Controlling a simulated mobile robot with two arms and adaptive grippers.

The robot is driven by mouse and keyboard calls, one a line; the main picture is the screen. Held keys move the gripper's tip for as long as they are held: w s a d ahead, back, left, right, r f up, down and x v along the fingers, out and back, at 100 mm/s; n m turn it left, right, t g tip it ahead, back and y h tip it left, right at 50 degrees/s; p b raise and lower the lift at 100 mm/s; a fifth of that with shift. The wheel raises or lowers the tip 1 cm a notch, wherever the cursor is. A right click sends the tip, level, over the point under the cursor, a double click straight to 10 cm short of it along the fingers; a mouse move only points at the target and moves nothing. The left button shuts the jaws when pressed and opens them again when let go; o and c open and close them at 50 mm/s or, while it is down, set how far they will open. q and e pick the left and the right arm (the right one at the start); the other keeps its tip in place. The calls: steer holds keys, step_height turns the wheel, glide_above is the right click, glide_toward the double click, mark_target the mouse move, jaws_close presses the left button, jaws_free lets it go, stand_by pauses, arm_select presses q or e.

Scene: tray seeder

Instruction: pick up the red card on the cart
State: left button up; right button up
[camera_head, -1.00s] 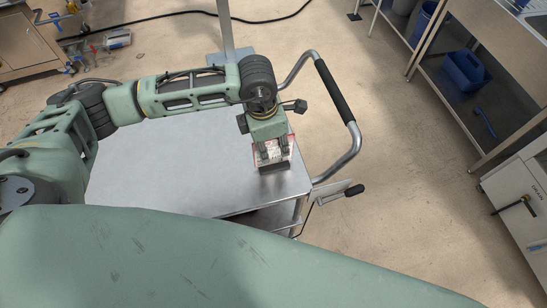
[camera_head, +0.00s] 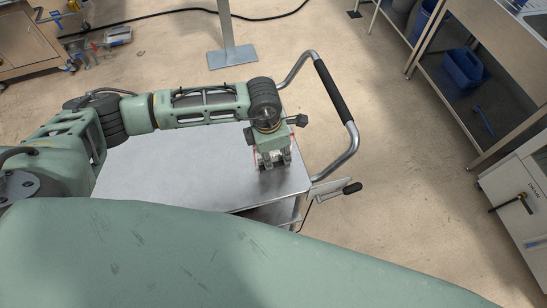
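The grey metal cart (camera_head: 175,178) stands in front of me. My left gripper (camera_head: 275,162) points down over the cart's right end, near the handle. Its two fingers look spread apart. The red card (camera_head: 290,153) lies under the gripper and is mostly hidden by it; only thin red and whitish bits show beside the fingers. I cannot tell whether the fingertips touch the card. My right gripper is out of view.
The cart's curved handle (camera_head: 338,98) rises close to the right of my gripper, with a lever (camera_head: 340,190) below it. A metal post (camera_head: 228,35) stands behind the cart. A shelf with a blue bin (camera_head: 465,69) is at the right. The floor between is clear.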

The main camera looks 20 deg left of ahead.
arm_select(q)
steer(key=shift+f, duration=0.1)
stand_by(0.5)
jaws_close()
